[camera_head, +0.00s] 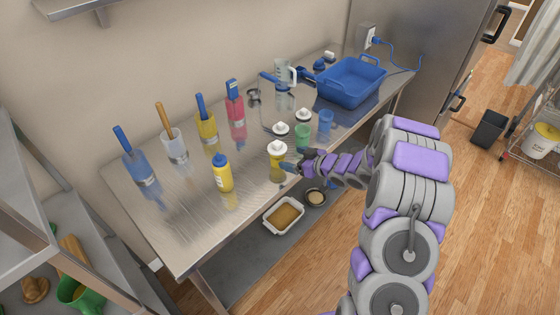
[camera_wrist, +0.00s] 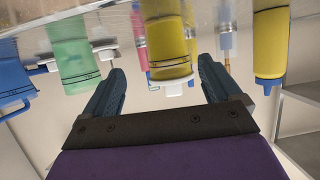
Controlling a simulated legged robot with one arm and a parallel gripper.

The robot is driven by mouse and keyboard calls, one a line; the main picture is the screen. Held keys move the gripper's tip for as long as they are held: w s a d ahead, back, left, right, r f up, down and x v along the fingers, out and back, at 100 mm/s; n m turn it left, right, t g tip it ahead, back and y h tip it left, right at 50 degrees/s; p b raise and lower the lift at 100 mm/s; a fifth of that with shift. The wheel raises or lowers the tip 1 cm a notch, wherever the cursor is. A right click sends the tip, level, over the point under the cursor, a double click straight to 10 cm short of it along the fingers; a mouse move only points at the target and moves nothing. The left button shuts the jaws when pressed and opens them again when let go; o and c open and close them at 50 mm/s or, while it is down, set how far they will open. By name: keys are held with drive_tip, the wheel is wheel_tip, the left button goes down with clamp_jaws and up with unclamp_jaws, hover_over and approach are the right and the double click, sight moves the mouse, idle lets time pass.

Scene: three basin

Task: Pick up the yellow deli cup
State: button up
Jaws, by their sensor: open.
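The yellow deli cup (camera_head: 277,161) stands near the front edge of the metal table, with a white piece showing at its top. In the wrist view, which looks upside down, the yellow cup (camera_wrist: 168,42) lies ahead of and between the two fingers. My gripper (camera_head: 288,166) is just right of the cup, at about its height. In the wrist view my gripper (camera_wrist: 162,70) is open, with nothing held between its fingers. I cannot tell whether a finger touches the cup.
A green cup (camera_head: 303,132) and a blue cup (camera_head: 326,121) stand farther along the table. A yellow bottle (camera_head: 222,174) with a blue cap stands to the left. A blue basin (camera_head: 351,82) is at the far end. A white tray (camera_head: 284,215) sits on the lower shelf.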

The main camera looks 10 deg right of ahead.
sight(284, 156)
drive_tip(key=x, duration=0.2)
drive_tip(key=b+x, duration=0.1)
drive_tip(key=x, duration=0.1)
drive_tip(key=a+x, duration=0.1)
drive_tip(key=x, duration=0.1)
drive_tip(key=shift+a+b, duration=0.15)
drive_tip(key=shift+b, duration=0.2)
drive_tip(key=shift+w+f, duration=0.1)
drive_tip(key=shift+w, duration=0.25)
drive_tip(key=shift+a, duration=0.1)
drive_tip(key=shift+a, duration=0.1)
drive_tip(key=shift+c, duration=0.4)
drive_tip(key=shift+a, duration=0.15)
drive_tip(key=shift+c, duration=1.4)
drive_tip(key=shift+d, duration=0.2)
drive_tip(key=c, duration=0.7)
drive_tip(key=shift+o, duration=0.2)
